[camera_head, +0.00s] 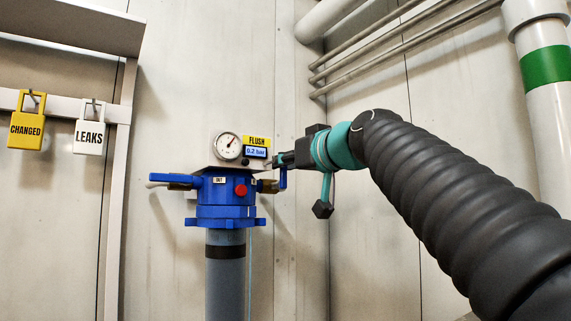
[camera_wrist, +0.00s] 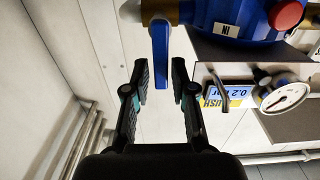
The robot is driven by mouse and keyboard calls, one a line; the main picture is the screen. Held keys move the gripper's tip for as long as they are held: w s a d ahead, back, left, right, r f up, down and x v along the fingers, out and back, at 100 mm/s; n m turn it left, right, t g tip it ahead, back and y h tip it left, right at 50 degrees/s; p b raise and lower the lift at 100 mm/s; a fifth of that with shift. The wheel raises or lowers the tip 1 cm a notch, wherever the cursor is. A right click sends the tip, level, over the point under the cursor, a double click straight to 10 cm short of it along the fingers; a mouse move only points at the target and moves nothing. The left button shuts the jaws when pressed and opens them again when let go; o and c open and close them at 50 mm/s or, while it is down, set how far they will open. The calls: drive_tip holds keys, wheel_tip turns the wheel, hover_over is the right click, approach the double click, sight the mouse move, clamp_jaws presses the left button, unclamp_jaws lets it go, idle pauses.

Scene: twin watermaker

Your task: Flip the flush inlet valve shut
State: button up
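The flush inlet valve's blue lever (camera_wrist: 160,55) extends from a brass fitting (camera_wrist: 157,12) beside the part marked IN. In the wrist view its free end reaches between my fingertips, with a gap visible on both sides. The lever lies crosswise to the brass fitting. In the head view the lever (camera_head: 283,179) is small, at the right side of the blue filter head (camera_head: 213,195), and my gripper partly covers that area. My gripper (camera_wrist: 161,78) is open, with no clear contact on the lever. It also shows in the head view (camera_head: 282,160).
A pressure gauge (camera_head: 228,146) and yellow FLUSH display (camera_head: 257,147) sit just above the filter head. A second blue lever (camera_head: 172,178), by the OUT mark, lies horizontal on the left. A red button (camera_head: 240,190) is on the front. Grey pipes (camera_head: 405,45) run at upper right.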

drive_tip(key=v, duration=1)
drive_tip(key=shift+s+d, duration=0.25)
drive_tip(key=shift+s, duration=0.05)
drive_tip(key=s+d+f+m+g+h+p, duration=0.2)
drive_tip(key=f+h, duration=0.1)
drive_tip(key=f, duration=0.9)
drive_tip(key=s+d+f+m+g+h+p, duration=0.2)
drive_tip(key=f+m+g+h, duration=0.1)
drive_tip(key=f, duration=0.9)
drive_tip(key=s+d+f+g+h+p, duration=0.1)
drive_tip(key=s+f, duration=0.3)
drive_tip(key=f, duration=0.4)
drive_tip(key=s+d+f+m+g+h+p, duration=0.1)
drive_tip(key=s+d+f+g, duration=0.1)
drive_tip(key=s+f, duration=0.3)
drive_tip(key=s+d+f+m+g+h+p, duration=0.1)
drive_tip(key=s+d+f, duration=0.3)
drive_tip(key=f, duration=0.7)
drive_tip(key=shift+s+h+p, duration=0.3)
drive_tip(key=shift+s+h, duration=0.2)
drive_tip(key=shift+s, duration=0.15)
